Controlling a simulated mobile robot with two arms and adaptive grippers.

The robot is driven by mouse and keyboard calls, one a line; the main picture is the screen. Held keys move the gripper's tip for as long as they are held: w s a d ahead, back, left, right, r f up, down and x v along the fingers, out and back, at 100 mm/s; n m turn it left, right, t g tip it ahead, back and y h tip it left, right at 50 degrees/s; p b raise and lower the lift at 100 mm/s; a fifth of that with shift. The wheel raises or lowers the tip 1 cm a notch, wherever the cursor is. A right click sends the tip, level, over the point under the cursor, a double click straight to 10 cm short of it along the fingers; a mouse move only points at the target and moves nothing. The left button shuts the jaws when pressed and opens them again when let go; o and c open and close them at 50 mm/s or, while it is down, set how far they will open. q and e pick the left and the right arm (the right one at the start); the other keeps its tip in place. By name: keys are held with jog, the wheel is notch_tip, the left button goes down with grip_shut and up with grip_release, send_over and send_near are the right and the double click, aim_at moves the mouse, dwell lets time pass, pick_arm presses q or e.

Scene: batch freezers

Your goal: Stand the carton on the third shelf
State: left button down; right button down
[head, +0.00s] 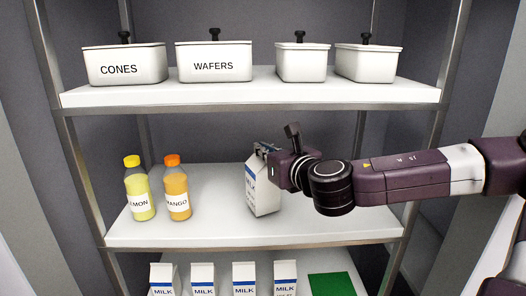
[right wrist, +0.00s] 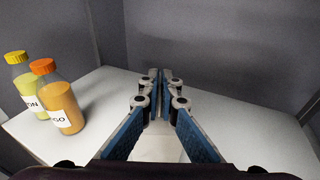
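A white milk carton (head: 263,193) with a blue band is at the middle visible shelf (head: 330,222), right of the bottles. It looks close to upright, perhaps slightly tilted. Its base is at or just above the shelf surface; I cannot tell whether it touches. My right gripper (head: 264,150) is at the carton's top, shut on it, with the arm reaching in from the right. In the right wrist view the fingers (right wrist: 160,92) converge, and a pale surface, probably the carton (right wrist: 160,148), shows between them. My left gripper is not in view.
A lemon bottle (head: 139,192) and a mango bottle (head: 175,190) stand at the shelf's left. The shelf above (head: 250,95) holds several white lidded tubs. The shelf below holds several milk cartons (head: 203,279) and a green patch (head: 331,285). Bare shelf lies either side of the held carton.

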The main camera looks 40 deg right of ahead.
jog(key=shift+f, duration=0.4)
jog(key=shift+f, duration=0.1)
jog(key=c, duration=2.2)
grip_release()
jog(key=shift+f, duration=0.1)
jog(key=shift+o, duration=0.2)
